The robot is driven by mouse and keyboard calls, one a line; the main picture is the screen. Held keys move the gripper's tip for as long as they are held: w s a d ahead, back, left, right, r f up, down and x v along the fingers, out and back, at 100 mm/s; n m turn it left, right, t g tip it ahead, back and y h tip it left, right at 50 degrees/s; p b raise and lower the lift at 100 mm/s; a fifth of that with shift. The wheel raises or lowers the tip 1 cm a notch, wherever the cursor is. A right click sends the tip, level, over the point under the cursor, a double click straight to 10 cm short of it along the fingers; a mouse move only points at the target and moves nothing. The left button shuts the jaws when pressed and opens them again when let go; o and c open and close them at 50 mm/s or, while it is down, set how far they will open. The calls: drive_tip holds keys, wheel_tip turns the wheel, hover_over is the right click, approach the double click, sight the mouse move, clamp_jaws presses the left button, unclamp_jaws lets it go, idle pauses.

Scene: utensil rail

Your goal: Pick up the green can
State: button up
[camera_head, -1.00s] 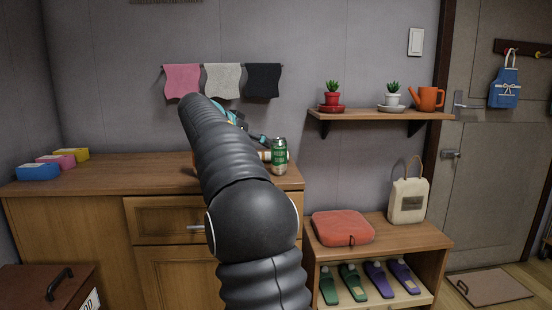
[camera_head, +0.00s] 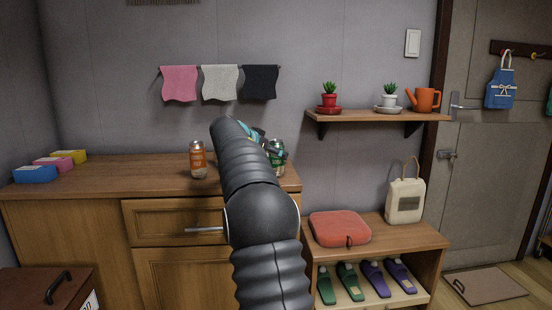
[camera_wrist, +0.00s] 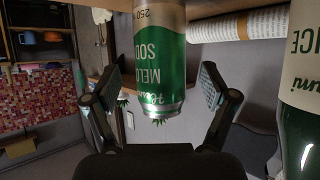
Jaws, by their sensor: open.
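The green can (camera_head: 277,160) stands on the wooden cabinet top near its right end, partly covered by my arm and gripper in the head view. In the wrist view the green can (camera_wrist: 160,60) has a silver end and appears between the two fingers of my gripper (camera_wrist: 155,95). The fingers are spread, with a visible gap on each side of the can. In the head view my gripper is mostly hidden behind my arm.
An orange can (camera_head: 198,160) stands left of my arm on the cabinet top (camera_head: 110,178). In the wrist view a dark green container with a cream label (camera_wrist: 300,110) is close at right, and a rolled printed sheet (camera_wrist: 240,24) lies beyond the can.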

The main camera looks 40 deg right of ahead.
sight(278, 141)
drive_tip(key=shift+x, duration=1.25)
drive_tip(key=c, duration=0.9)
drive_tip(key=shift+w+r, duration=0.1)
drive_tip(key=shift+r, duration=0.5)
drive_tip(key=r, duration=0.3)
drive_tip(key=shift+s+d+r+p, duration=0.2)
drive_tip(key=shift+s+p, duration=0.15)
drive_tip(key=s+d+r, duration=0.6)
drive_tip(key=s, duration=0.2)
drive_tip(key=shift+s+d+r, duration=0.2)
drive_tip(key=shift+s+d, duration=0.05)
drive_tip(key=shift+s, duration=0.1)
